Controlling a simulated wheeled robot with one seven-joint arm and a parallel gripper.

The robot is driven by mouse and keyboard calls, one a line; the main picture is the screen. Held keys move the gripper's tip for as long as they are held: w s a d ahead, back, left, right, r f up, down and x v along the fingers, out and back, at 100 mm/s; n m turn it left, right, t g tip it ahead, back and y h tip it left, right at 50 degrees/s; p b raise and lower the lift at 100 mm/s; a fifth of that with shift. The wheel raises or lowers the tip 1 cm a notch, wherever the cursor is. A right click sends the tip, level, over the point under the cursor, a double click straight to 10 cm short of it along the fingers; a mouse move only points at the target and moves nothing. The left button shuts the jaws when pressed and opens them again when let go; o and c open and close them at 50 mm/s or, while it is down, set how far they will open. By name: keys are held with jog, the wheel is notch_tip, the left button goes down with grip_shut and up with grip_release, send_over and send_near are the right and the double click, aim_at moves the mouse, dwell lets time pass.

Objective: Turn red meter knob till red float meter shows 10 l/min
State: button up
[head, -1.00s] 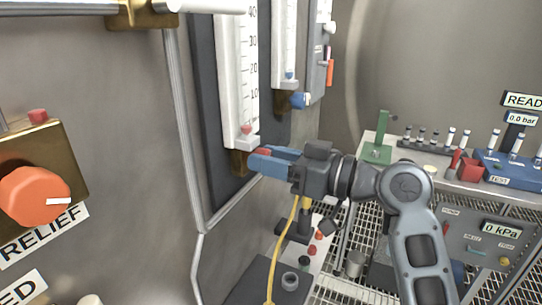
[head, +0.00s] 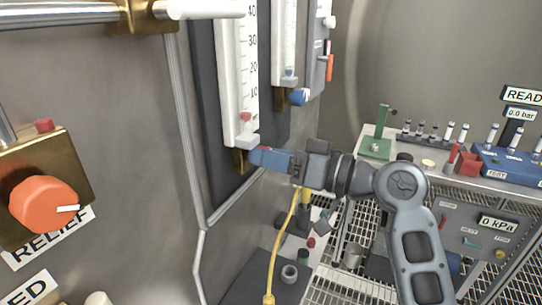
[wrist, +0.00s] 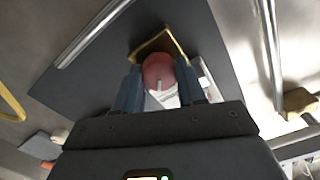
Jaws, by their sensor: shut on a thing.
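The red float meter (head: 235,60) is a white scale panel on the left wall, marked 10 to 40. Its red float (head: 246,117) sits below the 10 mark, a little above the bottom of the tube. The red meter knob (wrist: 158,70) shows in the wrist view with a pale pointer line, in front of a brass block (wrist: 155,43). My gripper (wrist: 160,76) is shut on the knob, one blue finger on each side. In the head view my gripper (head: 257,156) covers most of the knob just below the meter.
A blue float meter (head: 283,40) with a blue knob (head: 298,97) is just right of the red one. An orange relief knob (head: 43,205) is at the left. A bench (head: 440,170) with vials and a green stand is at the right.

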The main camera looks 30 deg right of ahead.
jog(key=o, duration=1.1)
jog(key=shift+c, duration=0.2)
